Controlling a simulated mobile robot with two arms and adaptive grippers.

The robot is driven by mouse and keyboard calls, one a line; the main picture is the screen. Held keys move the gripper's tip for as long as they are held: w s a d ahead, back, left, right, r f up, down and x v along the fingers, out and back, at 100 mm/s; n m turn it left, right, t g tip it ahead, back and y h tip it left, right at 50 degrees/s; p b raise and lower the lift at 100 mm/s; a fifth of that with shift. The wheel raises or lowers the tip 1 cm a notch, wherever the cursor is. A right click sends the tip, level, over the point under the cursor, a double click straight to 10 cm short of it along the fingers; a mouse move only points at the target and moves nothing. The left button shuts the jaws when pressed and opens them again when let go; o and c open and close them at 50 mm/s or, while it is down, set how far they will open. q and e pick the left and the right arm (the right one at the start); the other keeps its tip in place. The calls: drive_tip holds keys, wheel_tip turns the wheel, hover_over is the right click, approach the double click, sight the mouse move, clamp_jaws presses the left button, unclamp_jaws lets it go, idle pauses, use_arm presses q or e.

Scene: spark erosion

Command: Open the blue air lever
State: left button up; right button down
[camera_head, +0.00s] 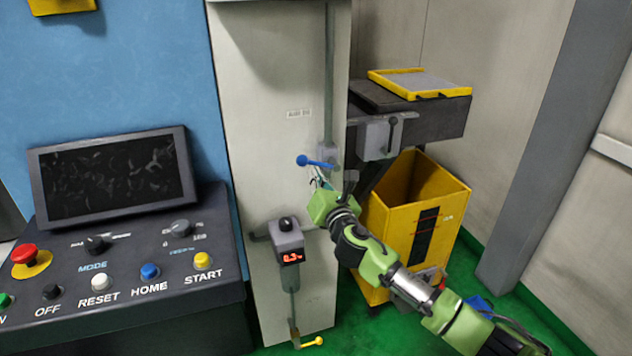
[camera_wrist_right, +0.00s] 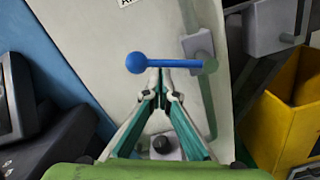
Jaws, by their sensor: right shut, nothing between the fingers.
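The blue air lever (camera_head: 316,162) sits on a grey valve block on the pale panel in the head view. It points left from the block, with a round blue knob at its left end. In the right wrist view the lever (camera_wrist_right: 170,63) lies nearly level across the picture. My right gripper (camera_head: 316,178) is just below the lever, its fingers pointing up. In the wrist view the right gripper (camera_wrist_right: 160,80) has its fingertips together just under the lever's middle. The fingers are shut and empty; I cannot tell whether they touch the lever. My left gripper is not in view.
A grey gauge with a red display (camera_head: 290,245) is on the panel below. A yellow lever (camera_head: 312,342) is at the panel's bottom. A yellow bin (camera_head: 440,205) stands to the right. A control console (camera_head: 120,260) with buttons and a dark screen is at left.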

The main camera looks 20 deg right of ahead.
drive_tip(key=d+r+m+p, duration=0.5)
drive_tip(key=r+m, duration=0.1)
drive_tip(key=m, duration=0.7)
drive_tip(key=shift+m+g+h, duration=0.3)
drive_tip(key=shift+m+h, duration=0.1)
drive_tip(key=shift+d, duration=0.1)
idle(0.4)
